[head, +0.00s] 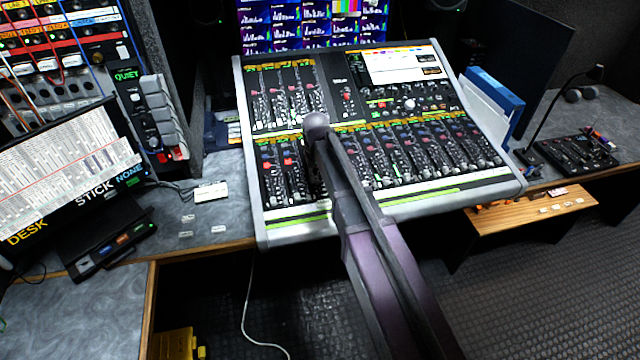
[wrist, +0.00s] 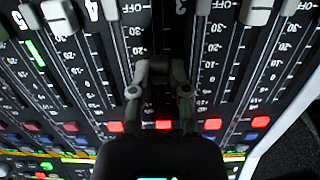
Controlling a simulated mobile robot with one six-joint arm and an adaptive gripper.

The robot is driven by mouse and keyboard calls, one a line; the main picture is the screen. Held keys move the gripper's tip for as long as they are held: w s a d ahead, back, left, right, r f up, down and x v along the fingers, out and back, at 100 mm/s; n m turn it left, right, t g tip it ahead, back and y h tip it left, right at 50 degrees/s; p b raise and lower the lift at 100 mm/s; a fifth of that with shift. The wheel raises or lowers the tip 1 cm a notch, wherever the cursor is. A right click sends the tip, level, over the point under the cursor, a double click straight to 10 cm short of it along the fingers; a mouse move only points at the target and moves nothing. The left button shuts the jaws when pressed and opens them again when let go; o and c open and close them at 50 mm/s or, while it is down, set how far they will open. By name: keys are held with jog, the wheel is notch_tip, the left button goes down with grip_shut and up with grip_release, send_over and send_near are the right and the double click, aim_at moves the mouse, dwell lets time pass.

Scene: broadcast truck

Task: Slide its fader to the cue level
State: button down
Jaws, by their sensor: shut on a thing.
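The mixing console (head: 258,225) stands on the desk in the middle of the head view, with rows of channel strips and faders. My gripper reaches down onto its left-centre part, and my arm hides the fingers in the head view. In the wrist view my gripper (wrist: 158,70) is shut around a fader cap in one slot; the fingers hide most of the cap. Printed scales run beside the slots, from OFF at the top to +10 near the red lit buttons (wrist: 162,125). The fingers sit partway along the scale. Neighbouring fader caps (wrist: 58,14) (wrist: 255,12) stand near the OFF end.
A screen (head: 70,165) and a small black unit (head: 110,250) are at the left. Multi-view monitors (head: 310,22) stand behind the console. Blue folders (head: 495,95) and a small black panel (head: 575,150) are at the right. A wooden shelf (head: 530,210) juts out below.

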jog(key=shift+w, duration=0.2)
jog(key=c, duration=0.6)
grip_release()
jog(key=shift+r, duration=0.1)
jog(key=shift+d+r+p, duration=0.2)
jog(key=shift+r+p, duration=0.55)
jog(key=shift+p, duration=0.1)
jog(key=s+d+r+m+p, duration=0.1)
jog(key=s+d+r+p, duration=0.1)
jog(key=s+d, duration=0.7)
jog(key=s+d+r+m+p, duration=0.2)
jog(key=s+d, duration=0.7)
jog(key=d, duration=0.2)
jog(key=shift+s+d, duration=0.3)
jog(key=shift+s, duration=0.1)
